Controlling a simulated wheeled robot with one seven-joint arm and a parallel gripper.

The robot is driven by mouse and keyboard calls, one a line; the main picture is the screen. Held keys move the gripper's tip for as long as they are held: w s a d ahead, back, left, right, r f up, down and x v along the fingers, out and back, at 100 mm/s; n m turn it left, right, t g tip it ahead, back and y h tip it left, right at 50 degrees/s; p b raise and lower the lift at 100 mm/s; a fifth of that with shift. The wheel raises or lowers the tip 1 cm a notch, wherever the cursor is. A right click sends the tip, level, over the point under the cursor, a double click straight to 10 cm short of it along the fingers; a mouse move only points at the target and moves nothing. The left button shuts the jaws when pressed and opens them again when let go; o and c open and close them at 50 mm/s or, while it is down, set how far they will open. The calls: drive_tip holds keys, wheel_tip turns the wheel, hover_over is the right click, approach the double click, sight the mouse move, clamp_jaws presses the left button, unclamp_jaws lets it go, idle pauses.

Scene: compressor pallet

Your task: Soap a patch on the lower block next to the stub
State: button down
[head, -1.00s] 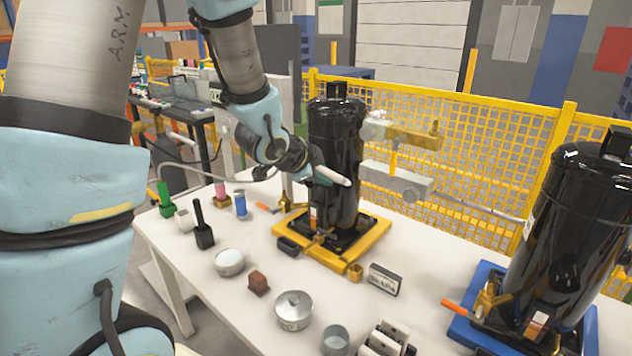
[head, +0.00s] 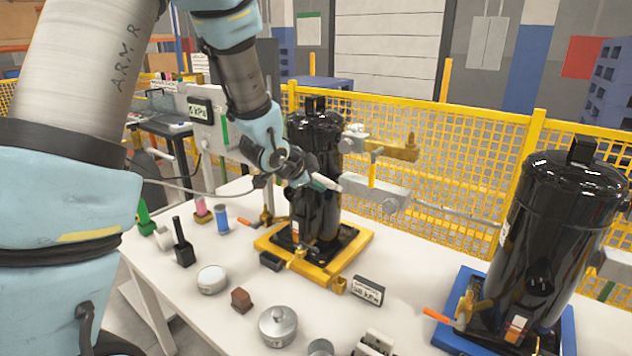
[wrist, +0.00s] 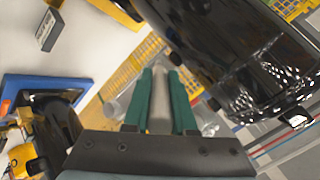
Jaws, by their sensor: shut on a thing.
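My gripper (head: 318,180) is shut on a pale, slim cylinder (head: 327,183), with green fingers on both sides of it in the wrist view (wrist: 160,95). The cylinder points right, its tip by the left end of the grey lower block (head: 375,192) in the head view; I cannot tell whether they touch. A yellow post (head: 373,168) rises from this block towards a brass bar (head: 395,150) with an upright end. I cannot tell which part is the stub. The black compressor (head: 312,215) stands upright on a yellow pallet (head: 345,262), behind the gripper. I see no soap patch on the block.
A second black compressor (head: 560,240) stands on a blue pallet (head: 455,300) at right. Several items stand on the white table, including a lidded pot (head: 278,326), a brown cube (head: 241,300) and a labelled box (head: 368,290). A yellow mesh fence (head: 460,165) runs behind.

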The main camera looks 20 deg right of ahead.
drive_tip(key=shift+w+d, duration=0.35)
drive_tip(key=shift+d, duration=0.3)
idle(0.4)
drive_tip(key=shift+s+d+b, duration=1.6)
drive_tip(key=shift+s+b, duration=1.4)
drive_tip(key=shift+w+a+r+p, duration=0.1)
drive_tip(key=shift+w+a+p, duration=0.5)
drive_tip(key=shift+w, duration=0.4)
drive_tip(key=shift+w+a+f+p, duration=0.1)
drive_tip(key=shift+w+a+p, duration=0.4)
drive_tip(key=shift+w+p, duration=0.4)
drive_tip(key=shift+w+a+r+p, duration=0.1)
drive_tip(key=shift+w+a+p, duration=0.45)
drive_tip(key=shift+w, duration=0.6)
